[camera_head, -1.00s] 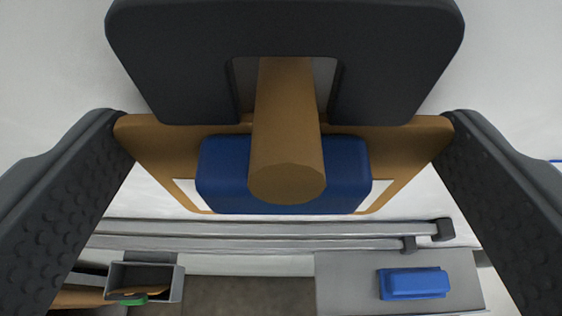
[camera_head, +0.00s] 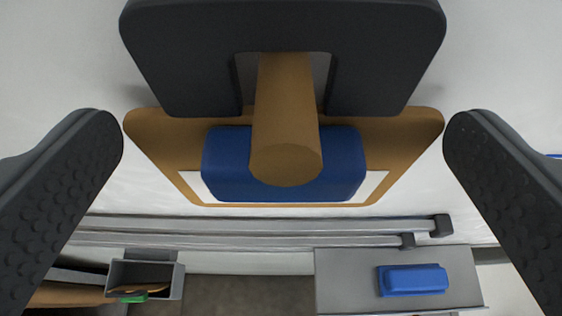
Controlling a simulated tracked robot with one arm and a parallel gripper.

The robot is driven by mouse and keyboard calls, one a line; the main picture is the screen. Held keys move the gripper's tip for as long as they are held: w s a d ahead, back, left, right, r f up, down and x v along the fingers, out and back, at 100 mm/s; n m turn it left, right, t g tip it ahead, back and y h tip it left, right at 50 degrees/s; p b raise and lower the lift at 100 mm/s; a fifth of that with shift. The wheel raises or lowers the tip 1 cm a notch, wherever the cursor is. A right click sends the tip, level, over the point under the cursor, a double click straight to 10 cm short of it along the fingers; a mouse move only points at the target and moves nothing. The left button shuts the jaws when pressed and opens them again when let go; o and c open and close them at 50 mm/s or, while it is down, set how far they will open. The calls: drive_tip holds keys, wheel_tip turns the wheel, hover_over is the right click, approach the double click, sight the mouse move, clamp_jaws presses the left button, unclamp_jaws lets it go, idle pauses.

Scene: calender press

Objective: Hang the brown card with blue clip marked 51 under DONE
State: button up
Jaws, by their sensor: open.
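The brown card (camera_head: 160,140) with its blue clip (camera_head: 225,165) hangs in the middle of the head camera view. A brown peg (camera_head: 287,110) sticks out toward me in front of the clip, and a dark plate (camera_head: 180,60) with a notch sits above, around the peg. No number or DONE label is legible from this angle. My gripper (camera_head: 283,150) is open, with one finger on each side of the card and a gap between each finger and the card's edges.
Below are grey rails (camera_head: 260,232) along the white board. A grey shelf (camera_head: 345,285) at lower right carries a blue block (camera_head: 413,281). A small grey bin (camera_head: 172,282) at lower left holds something brown and green.

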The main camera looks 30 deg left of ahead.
drive_tip(key=b+v, duration=0.3)
drive_tip(key=v, duration=1)
drive_tip(key=s+d+m+t+h+b, duration=0.1)
drive_tip(key=d+m+h+b, duration=0.1)
drive_tip(key=d, duration=0.8)
drive_tip(key=s+d+m+t+h+b, duration=0.1)
drive_tip(key=d+b, duration=0.4)
drive_tip(key=d, duration=0.6)
drive_tip(key=s+d+f+m+t+h+b, duration=0.1)
drive_tip(key=s+d+m+t+h+b, duration=0.1)
drive_tip(key=d, duration=0.8)
drive_tip(key=shift+s+d+m+h+b, duration=0.2)
drive_tip(key=shift+s+m+h+b, duration=0.25)
drive_tip(key=shift+m+h+b, duration=0.5)
drive_tip(key=shift+f+n, duration=0.1)
drive_tip(key=shift+n, duration=0.15)
